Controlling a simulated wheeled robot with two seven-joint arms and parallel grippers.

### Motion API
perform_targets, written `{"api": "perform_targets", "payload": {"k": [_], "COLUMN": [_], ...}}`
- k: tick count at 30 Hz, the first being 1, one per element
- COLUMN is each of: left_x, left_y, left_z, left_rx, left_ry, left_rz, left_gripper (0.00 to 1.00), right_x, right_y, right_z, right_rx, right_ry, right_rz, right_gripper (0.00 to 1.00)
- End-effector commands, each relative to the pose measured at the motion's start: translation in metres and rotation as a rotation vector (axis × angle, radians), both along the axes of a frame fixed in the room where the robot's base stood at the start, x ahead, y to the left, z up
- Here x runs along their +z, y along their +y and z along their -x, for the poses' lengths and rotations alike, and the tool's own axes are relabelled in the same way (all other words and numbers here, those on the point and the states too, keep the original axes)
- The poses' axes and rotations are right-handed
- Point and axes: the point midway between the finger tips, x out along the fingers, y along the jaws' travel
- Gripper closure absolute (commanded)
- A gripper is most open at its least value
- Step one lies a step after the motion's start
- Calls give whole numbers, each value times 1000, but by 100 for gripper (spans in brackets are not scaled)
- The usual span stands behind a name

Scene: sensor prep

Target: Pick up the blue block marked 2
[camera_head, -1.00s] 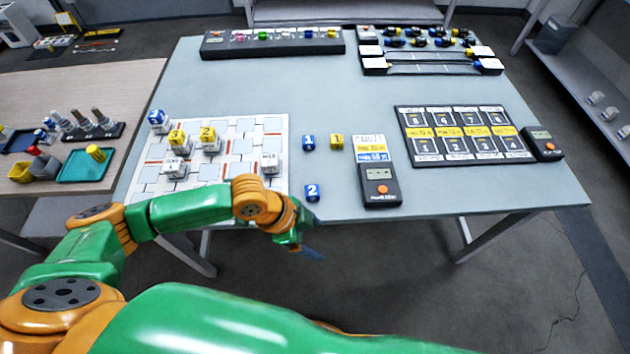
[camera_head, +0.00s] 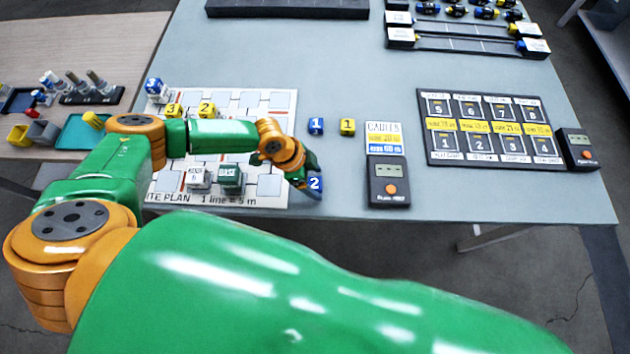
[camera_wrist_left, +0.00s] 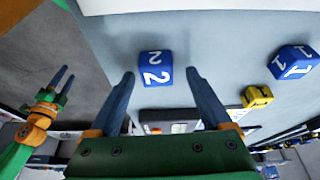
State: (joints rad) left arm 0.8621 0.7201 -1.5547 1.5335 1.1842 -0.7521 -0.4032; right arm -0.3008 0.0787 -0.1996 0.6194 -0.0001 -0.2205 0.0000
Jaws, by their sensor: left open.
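The blue block marked 2 (camera_head: 315,184) sits on the table near its front edge, partly covered by my left gripper in the head view. My left gripper (camera_head: 308,184) reaches in from the left, right beside the block. In the left wrist view, my left gripper (camera_wrist_left: 157,75) is open and the blue block marked 2 (camera_wrist_left: 155,67) shows between and beyond its fingertips, with clear gaps on both sides. My right gripper (camera_wrist_left: 63,76) shows at the left of the wrist view, away from the block, its fingers apart and empty.
Another blue block marked 1 (camera_head: 316,125) and a yellow block marked 1 (camera_head: 347,126) stand farther back. A gauge card and black meter (camera_head: 389,182) lie to the right. A printed board with several blocks (camera_head: 272,186) lies to the left, under my left arm.

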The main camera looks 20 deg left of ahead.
Motion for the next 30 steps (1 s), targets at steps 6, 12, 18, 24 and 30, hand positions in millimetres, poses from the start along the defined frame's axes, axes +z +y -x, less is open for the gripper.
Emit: {"api": "perform_targets", "payload": {"k": [6, 12, 18, 24, 30], "left_x": [0, 0, 2, 30, 87], "left_y": [0, 0, 0, 0, 14], "left_z": [0, 0, 0, -1, 43], "left_rx": [0, 0, 0, -3, -1], "left_ry": [0, 0, 0, -7, -3], "left_rz": [0, 0, 1, 3, 0], "left_gripper": [66, 100, 100, 100, 100], "right_x": [0, 0, 0, -7, 2], "right_y": [0, 0, 0, 0, -1], "right_z": [-1, -1, -1, -1, -1], "right_rx": [0, 0, 1, 1, 1], "right_ry": [-3, -3, -3, -2, -2], "right_rz": [-1, -1, -1, 0, 1], "right_gripper": [50, 50, 50, 50, 50]}}
